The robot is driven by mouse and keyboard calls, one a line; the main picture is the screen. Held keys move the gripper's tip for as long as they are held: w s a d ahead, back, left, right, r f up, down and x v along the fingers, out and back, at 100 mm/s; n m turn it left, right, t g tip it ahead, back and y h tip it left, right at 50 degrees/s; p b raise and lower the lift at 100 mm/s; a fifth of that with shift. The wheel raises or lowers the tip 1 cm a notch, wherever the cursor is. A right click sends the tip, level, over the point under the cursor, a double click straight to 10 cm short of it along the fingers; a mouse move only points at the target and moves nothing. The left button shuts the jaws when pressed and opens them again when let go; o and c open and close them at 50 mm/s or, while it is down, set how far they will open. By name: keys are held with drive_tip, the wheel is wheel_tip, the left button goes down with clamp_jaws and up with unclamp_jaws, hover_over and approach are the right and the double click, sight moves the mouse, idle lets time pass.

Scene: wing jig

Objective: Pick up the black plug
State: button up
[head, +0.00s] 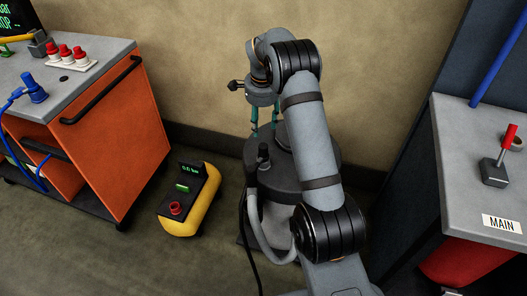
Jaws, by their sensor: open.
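A black upright piece that looks like the black plug (263,153) stands at the front left of a dark round drum (320,150), in the middle of the head view. A black cable runs down near it to the floor. My gripper (265,132) is open and points down over the drum, with its two green-tinted fingers apart. The fingertips appear just above and around the plug's top in the picture. I cannot tell the exact gap in depth. Nothing shows between the fingers. My arm hides the right part of the drum.
An orange cart (120,150) at left holds a blue plug (34,88) and red-topped pieces on a white strip (72,62). A yellow unit (205,205) sits on the floor. A grey bench (460,150) with a red-handled lever (507,138) stands at right.

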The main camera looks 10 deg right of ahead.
sight(264, 146)
drive_tip(key=s+m, duration=0.1)
drive_tip(key=m, duration=0.1)
drive_tip(key=m+g, duration=0.1)
drive_tip(key=m, duration=0.1)
drive_tip(key=s+m, duration=0.1)
drive_tip(key=m, duration=0.1)
drive_tip(key=shift+s+a+r+m, duration=0.25)
drive_tip(key=shift+s+r+m, duration=0.1)
drive_tip(key=shift+m, duration=0.05)
drive_tip(key=shift+s+m+g, duration=0.25)
drive_tip(key=shift+m+g, duration=0.05)
drive_tip(key=shift+m, duration=0.2)
drive_tip(key=shift+s+f+m, duration=0.1)
drive_tip(key=shift+f+m, duration=0.2)
drive_tip(key=shift+f, duration=0.1)
wheel_tip(264, 146, down, 4)
drive_tip(key=shift+f, duration=0.15)
drive_tip(key=shift+d+f+p, duration=0.15)
drive_tip(key=shift+f+p, duration=0.4)
drive_tip(key=shift+f, duration=2.1)
drive_tip(key=c, duration=0.3)
clamp_jaws()
